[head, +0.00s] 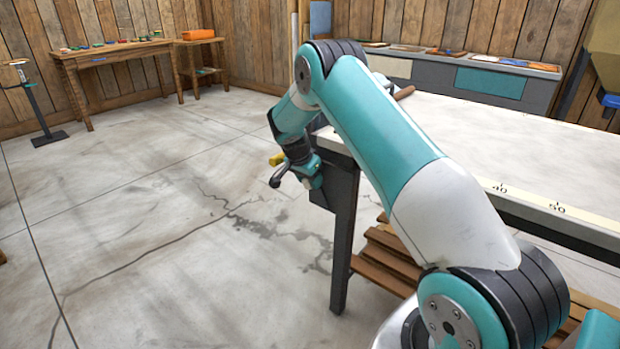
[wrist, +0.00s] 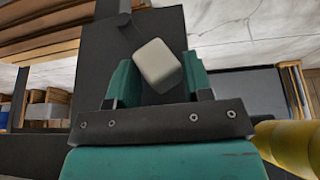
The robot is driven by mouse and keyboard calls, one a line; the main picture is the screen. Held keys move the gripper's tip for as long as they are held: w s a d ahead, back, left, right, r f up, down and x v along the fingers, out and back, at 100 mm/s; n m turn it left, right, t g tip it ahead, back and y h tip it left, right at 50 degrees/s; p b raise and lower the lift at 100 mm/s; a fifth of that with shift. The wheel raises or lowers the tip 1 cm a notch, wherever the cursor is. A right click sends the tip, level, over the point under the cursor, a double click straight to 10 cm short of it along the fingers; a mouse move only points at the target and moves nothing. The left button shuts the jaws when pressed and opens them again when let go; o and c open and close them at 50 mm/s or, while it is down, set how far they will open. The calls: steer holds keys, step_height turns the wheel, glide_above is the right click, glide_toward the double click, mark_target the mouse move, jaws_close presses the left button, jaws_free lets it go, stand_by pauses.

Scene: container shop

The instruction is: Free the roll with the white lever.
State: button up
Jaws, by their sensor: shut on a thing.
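My gripper (head: 314,178) is at the end of the long table, low beside its dark end panel. In the wrist view its two teal fingers (wrist: 159,80) are shut on the white lever (wrist: 157,62), a pale block that looks tilted. The lever stands in front of a dark upright panel (wrist: 105,48). In the head view the lever is hidden by my arm and gripper. I cannot make out for sure which roll it belongs to. A yellow cylinder (wrist: 290,143) shows close by at the right of the wrist view; it also shows beside my gripper in the head view (head: 277,158).
The pale-topped table (head: 520,135) with a measuring strip (head: 530,197) fills the right. A brown rod-like thing (head: 404,92) lies on it. Wooden slats (head: 385,255) sit below. A wooden bench (head: 120,50) and a stand (head: 40,115) are far left. The floor at left is clear.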

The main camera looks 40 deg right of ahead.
steer(key=shift+w+a, duration=0.35)
steer(key=shift+w, duration=0.15)
steer(key=o, duration=1)
steer(key=shift+w+f, duration=0.1)
steer(key=shift+f, duration=0.05)
steer(key=shift+d+r, duration=0.15)
steer(key=shift+r, duration=0.05)
steer(key=shift+r, duration=0.25)
steer(key=p+v, duration=0.2)
steer(key=v, duration=1.4)
steer(key=shift+s+r+p, duration=0.25)
steer(key=shift+s+p, duration=0.05)
steer(key=shift+s, duration=0.1)
steer(key=shift+a, duration=0.25)
